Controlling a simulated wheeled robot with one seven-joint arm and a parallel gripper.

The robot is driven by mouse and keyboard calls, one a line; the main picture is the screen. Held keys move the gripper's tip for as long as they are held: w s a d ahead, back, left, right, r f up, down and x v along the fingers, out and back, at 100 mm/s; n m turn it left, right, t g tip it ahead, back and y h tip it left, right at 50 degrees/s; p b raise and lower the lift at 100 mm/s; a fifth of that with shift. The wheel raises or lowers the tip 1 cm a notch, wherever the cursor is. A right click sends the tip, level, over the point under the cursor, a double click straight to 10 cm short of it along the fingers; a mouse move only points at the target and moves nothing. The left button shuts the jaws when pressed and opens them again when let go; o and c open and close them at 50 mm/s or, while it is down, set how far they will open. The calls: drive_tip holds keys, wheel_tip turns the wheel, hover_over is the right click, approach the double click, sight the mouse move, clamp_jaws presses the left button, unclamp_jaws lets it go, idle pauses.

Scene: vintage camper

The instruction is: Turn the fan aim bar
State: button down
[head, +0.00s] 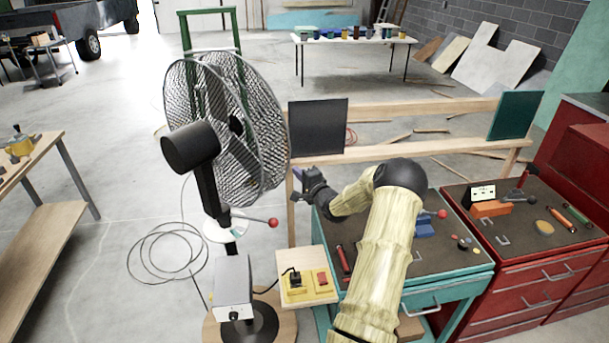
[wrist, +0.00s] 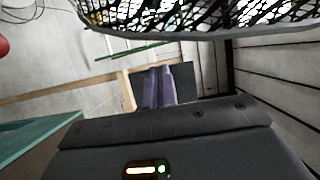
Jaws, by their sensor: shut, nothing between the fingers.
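The fan (head: 225,130) stands on a pedestal at left of centre in the head view, its cage facing right and away. The fan aim bar (head: 250,219) is a thin rod that sticks out to the right from the fan's post and ends in a red ball (head: 273,223). My gripper (head: 296,178) is to the right of the bar and appears higher, apart from it. In the wrist view its purple fingers (wrist: 157,88) are together and empty. A red ball (wrist: 3,46) shows at the left edge there, and the fan cage (wrist: 170,14) fills the top.
A switch box (head: 308,285) on a small wooden board stands right of the fan's base. A teal tool cart (head: 445,280) is under my arm, with a red cart (head: 535,275) beside it. A dark panel (head: 318,127) hangs on the wooden rail behind my gripper. A cable lies coiled on the floor.

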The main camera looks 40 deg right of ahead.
drive_tip(key=a+p, duration=0.2)
drive_tip(key=a, duration=0.2)
drive_tip(key=shift+s+p, duration=0.1)
drive_tip(key=shift+p, duration=0.3)
drive_tip(key=shift+s, duration=0.15)
